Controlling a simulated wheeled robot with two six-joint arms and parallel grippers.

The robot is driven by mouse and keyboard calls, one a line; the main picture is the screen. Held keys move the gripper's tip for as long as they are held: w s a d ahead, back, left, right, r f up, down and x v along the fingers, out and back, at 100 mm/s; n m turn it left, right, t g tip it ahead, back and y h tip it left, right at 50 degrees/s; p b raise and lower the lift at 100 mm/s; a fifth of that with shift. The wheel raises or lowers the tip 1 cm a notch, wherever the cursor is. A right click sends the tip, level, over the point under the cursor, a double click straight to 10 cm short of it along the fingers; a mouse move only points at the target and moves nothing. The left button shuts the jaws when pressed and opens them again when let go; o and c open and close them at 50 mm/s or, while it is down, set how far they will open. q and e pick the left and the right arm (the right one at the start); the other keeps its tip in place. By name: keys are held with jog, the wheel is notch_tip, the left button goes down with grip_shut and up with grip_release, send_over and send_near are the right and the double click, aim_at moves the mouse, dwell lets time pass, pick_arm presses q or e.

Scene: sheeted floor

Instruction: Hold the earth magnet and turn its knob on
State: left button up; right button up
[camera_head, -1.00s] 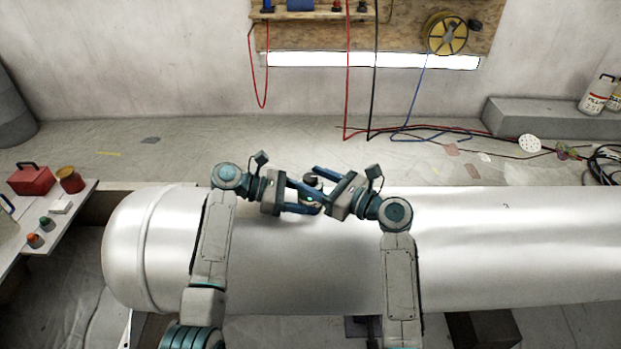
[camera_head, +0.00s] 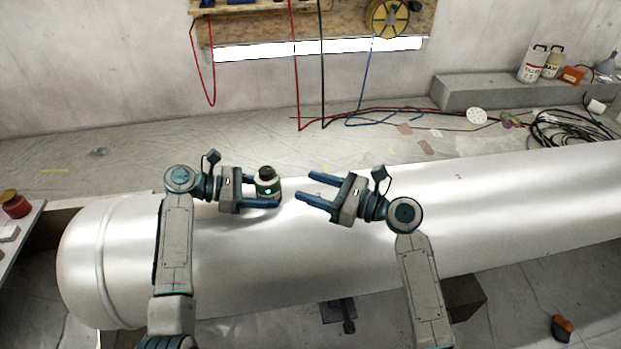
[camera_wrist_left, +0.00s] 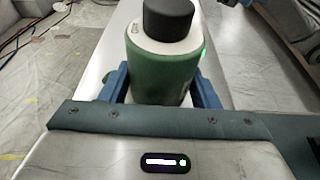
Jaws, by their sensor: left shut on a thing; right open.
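The earth magnet (camera_head: 267,187) is a small green cylinder with a pale top ring and a black knob (camera_head: 266,171). It stands upright on the large silver tank (camera_head: 350,250), and a green light glows on its side. My left gripper (camera_head: 262,192) is shut on its green body; in the left wrist view the blue fingers flank the magnet (camera_wrist_left: 160,75), with the black knob (camera_wrist_left: 168,18) clear above them. My right gripper (camera_head: 312,187) is open and empty, to the right of the magnet and apart from it, its fingers pointing left.
Red and black cables (camera_head: 380,117) lie on the sheeted floor behind the tank. A grey ledge (camera_head: 470,92) with bottles stands at the back right. A bench (camera_head: 25,225) with a red jar (camera_head: 15,203) is at the left edge. An orange-and-dark object (camera_head: 561,327) lies on the floor at front right.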

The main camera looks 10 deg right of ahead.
pick_arm(q)
jog(key=o, duration=1.1)
